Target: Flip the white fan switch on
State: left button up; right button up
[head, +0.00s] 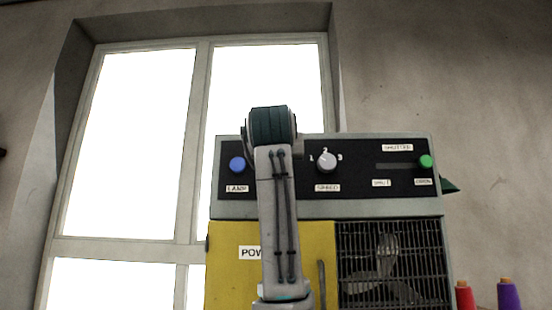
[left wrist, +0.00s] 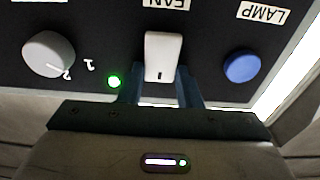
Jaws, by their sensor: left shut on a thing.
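The white fan switch (left wrist: 164,54) is a rocker on the black panel, under a FAN label, in the upside-down left wrist view. My left gripper (left wrist: 160,72) has one dark finger on each side of its lower part in that view and is shut on it. A small green light (left wrist: 114,81) glows beside the switch. In the head view my left arm rises in front of the panel and hides the switch and the fingertips. My right gripper is in neither view.
The blue LAMP button (head: 237,164) and the grey SPEED knob (head: 327,161) flank the switch. A green SHUTTER slider knob (head: 425,161) is at the panel's right. Below are a yellow door (head: 228,280) and a fan grille (head: 395,265). Red (head: 465,297) and purple (head: 509,295) spools stand at right.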

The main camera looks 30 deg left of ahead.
pick_arm(q)
jog(key=o, duration=1)
jog(key=shift+s, duration=0.1)
jog(key=b+v, duration=0.6)
jog(key=v, duration=0.5)
jog(key=shift+b, duration=0.3)
jog(key=shift+f, duration=0.1)
